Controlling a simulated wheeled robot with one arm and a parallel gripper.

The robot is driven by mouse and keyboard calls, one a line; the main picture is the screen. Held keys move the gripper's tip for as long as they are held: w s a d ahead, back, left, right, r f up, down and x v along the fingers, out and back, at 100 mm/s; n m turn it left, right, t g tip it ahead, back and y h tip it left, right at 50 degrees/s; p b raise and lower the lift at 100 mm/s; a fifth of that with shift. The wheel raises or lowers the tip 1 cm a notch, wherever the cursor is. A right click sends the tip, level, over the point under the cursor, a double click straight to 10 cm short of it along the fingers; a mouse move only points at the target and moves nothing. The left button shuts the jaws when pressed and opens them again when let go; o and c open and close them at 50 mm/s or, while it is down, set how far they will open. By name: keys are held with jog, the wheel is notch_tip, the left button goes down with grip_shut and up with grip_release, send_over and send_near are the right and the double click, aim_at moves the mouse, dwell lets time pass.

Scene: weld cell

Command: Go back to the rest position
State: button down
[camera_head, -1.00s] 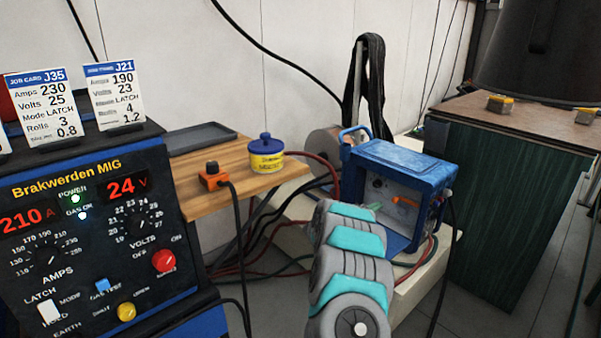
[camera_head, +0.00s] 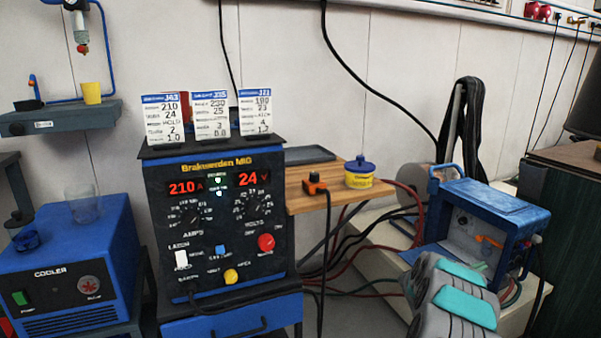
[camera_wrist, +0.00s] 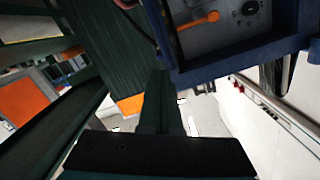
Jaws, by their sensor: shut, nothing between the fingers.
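My gripper (camera_wrist: 158,78) shows in the wrist view as a dark narrow shape rising from a black block at the bottom; it is shut and holds nothing. It is apart from or in front of the blue wire feeder (camera_wrist: 285,50), whose orange lever (camera_wrist: 198,20) and dial show at the top. I cannot tell the gap. In the head view the wire feeder (camera_head: 505,205) stands on a pale bench at the right. My grey and teal arm covers its lower front, and my gripper is hidden there.
The welder (camera_head: 215,215) stands mid-left with several cards on top. A wooden shelf (camera_head: 310,200) beside it holds a yellow tub (camera_head: 358,176). The blue cooler (camera_head: 75,270) is at left. Red and black cables run behind my arm. A dark green cabinet (camera_head: 570,240) is at far right.

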jog(key=w+a+r+n+t+y, duration=0.2)
jog(key=a+r+y, duration=0.1)
jog(key=a, duration=0.4)
jog(key=w+a+r+n+t+y, duration=0.2)
jog(key=w+a+y, duration=0.1)
jog(key=a, duration=0.4)
jog(key=w+a+r+n+t+y, duration=0.1)
jog(key=w+a+r+n+y, duration=0.2)
jog(key=a, duration=0.5)
jog(key=s+a+r+n+g+y, duration=0.1)
jog(key=s+a+r+n+y, duration=0.2)
jog(key=s+a, duration=0.5)
jog(key=s+a+r+n+g+y, duration=0.1)
jog(key=s+a+n+y, duration=0.3)
jog(key=a, duration=0.7)
jog(key=s+a+f+n+g+y, duration=0.1)
jog(key=s+a+n+g, duration=0.15)
jog(key=s, duration=0.95)
jog(key=s+a+n+g+y, duration=0.1)
jog(key=s+a+g, duration=0.25)
jog(key=s, duration=0.75)
jog(key=s+d+f+g+h, duration=0.1)
jog(key=s+d+g, duration=0.2)
jog(key=s, duration=1.1)
jog(key=s+d+f+g+h, duration=0.1)
jog(key=s+d+g, duration=0.2)
jog(key=s, duration=1.1)
jog(key=shift+s+d+f+n+h, duration=0.15)
jog(key=shift+d+f+n+h, duration=0.15)
jog(key=shift+n, duration=0.15)
